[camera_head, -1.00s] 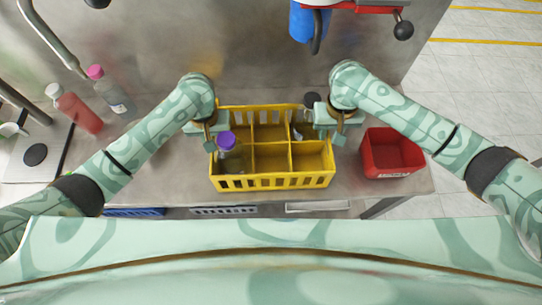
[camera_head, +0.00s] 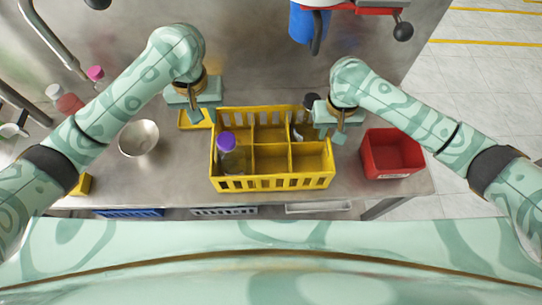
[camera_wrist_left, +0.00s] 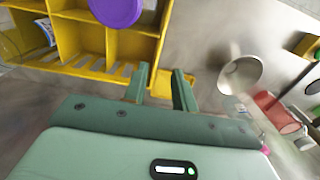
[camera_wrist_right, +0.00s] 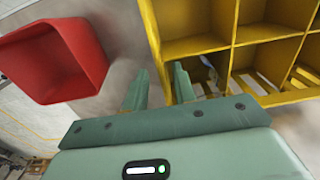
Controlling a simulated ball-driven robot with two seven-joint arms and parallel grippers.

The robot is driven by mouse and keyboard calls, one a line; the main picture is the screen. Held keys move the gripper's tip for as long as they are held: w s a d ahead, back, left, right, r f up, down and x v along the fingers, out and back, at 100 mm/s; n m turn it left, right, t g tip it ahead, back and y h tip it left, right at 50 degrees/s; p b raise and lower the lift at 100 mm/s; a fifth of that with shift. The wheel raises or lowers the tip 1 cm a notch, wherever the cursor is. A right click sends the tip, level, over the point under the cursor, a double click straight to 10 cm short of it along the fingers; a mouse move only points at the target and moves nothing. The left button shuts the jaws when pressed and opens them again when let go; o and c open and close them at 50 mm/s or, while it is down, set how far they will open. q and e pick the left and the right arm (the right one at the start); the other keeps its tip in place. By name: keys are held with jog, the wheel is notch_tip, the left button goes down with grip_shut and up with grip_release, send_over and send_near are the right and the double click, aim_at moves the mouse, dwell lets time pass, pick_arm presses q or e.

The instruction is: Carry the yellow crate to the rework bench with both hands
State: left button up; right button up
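The yellow crate (camera_head: 272,184) stands on the grey table in the head view, divided into several compartments. A bottle with a purple cap (camera_head: 226,141) stands in its left part. My left gripper (camera_head: 197,115) is open and empty, beyond and left of the crate's far left corner. The left wrist view shows its fingers (camera_wrist_left: 161,88) apart, beside the crate (camera_wrist_left: 85,72). My right gripper (camera_head: 338,135) is at the crate's far right corner. In the right wrist view its fingers (camera_wrist_right: 160,85) are apart, seemingly either side of the crate's side wall (camera_wrist_right: 150,25). I cannot tell whether they touch it.
A red bin (camera_head: 392,153) stands close right of the crate. A metal bowl (camera_head: 138,138) stands to the left, and a flat yellow object (camera_head: 190,122) lies under my left gripper. Bottles (camera_head: 68,101) are at the far left. The crate sits near the table's front edge.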

notch_tip(320, 180, up, 6)
jog(key=shift+r, duration=0.25)
dwell(0.5)
